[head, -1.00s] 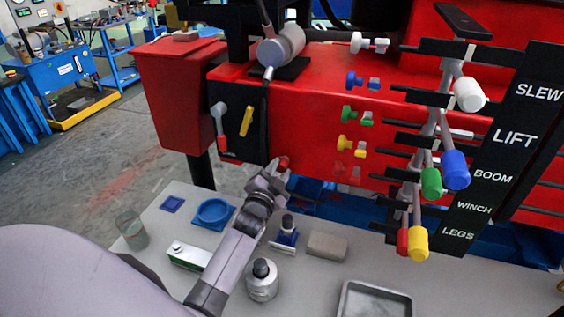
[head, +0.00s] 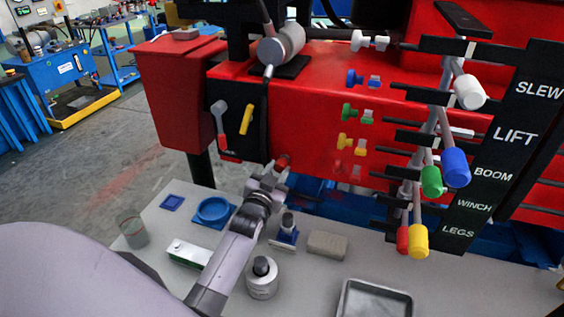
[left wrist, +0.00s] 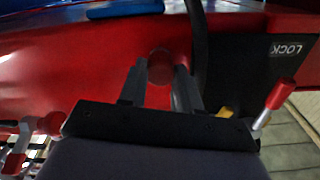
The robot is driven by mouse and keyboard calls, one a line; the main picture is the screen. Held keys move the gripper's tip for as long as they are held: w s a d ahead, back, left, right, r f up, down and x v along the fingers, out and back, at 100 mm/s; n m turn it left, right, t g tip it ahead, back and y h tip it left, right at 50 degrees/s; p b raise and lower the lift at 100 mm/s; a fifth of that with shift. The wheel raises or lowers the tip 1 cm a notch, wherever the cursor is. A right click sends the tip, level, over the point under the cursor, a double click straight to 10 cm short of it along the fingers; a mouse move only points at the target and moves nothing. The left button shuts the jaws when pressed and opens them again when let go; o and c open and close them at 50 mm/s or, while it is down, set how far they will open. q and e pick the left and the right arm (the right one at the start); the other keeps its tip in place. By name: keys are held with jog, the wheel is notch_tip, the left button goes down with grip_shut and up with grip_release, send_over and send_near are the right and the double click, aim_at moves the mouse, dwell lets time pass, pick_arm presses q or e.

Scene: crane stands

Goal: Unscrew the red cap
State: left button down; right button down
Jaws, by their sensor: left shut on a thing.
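The red cap (head: 282,161) sits on the lower front of the red crane body, just right of the black lock panel. My left gripper (head: 277,169) reaches up to it from below and is shut on it. In the left wrist view the round red cap (left wrist: 160,67) shows between the two dark fingers of my left gripper (left wrist: 160,83). The fingers hide part of the cap's sides, and whether its thread is free cannot be seen. My right gripper is not in view.
A red-handled lever (head: 222,140) and a yellow lever (head: 246,120) are left of the cap. Coloured knobs (head: 350,144) and control levers (head: 455,166) stand to the right. Below, the grey table (head: 325,270) holds a blue dish (head: 213,210), a bottle (head: 262,278), a sponge (head: 327,245) and a metal tray (head: 375,300).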

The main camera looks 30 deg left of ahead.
pick_arm(q)
jog(key=shift+v, duration=1.75)
